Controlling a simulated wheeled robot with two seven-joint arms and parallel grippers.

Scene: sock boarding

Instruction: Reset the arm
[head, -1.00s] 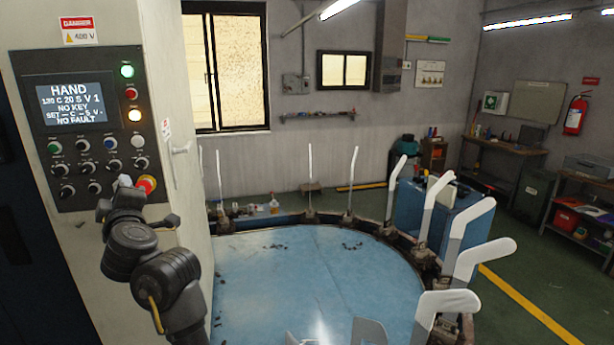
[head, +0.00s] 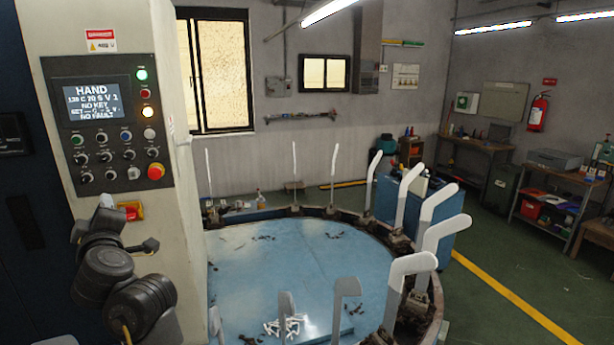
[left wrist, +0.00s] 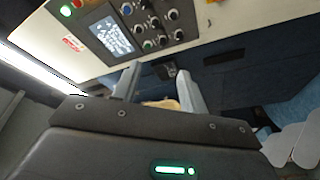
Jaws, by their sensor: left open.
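My left gripper (head: 130,222) is in the lower left of the head view, in front of the cream cabinet and below its control panel. Its fingers are apart and nothing shows between them. In the left wrist view, the left gripper (left wrist: 158,88) shows two spread fingers, with the panel's screen and knobs beyond them. The control panel (head: 105,120) has a screen reading HAND, NO KEY and NO FAULT. A red button (head: 155,171) is at its lower right corner, clear of the gripper. A red and yellow switch (head: 131,210) sits right behind the gripper. My right gripper is out of view.
A round blue table (head: 255,270) stands right of the cabinet, ringed by upright boards (head: 410,275). Small white pieces (head: 283,326) lie on it. A blue cart (head: 440,215), a workbench (head: 475,145) and a red extinguisher (head: 538,112) are farther back. Green floor is open at right.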

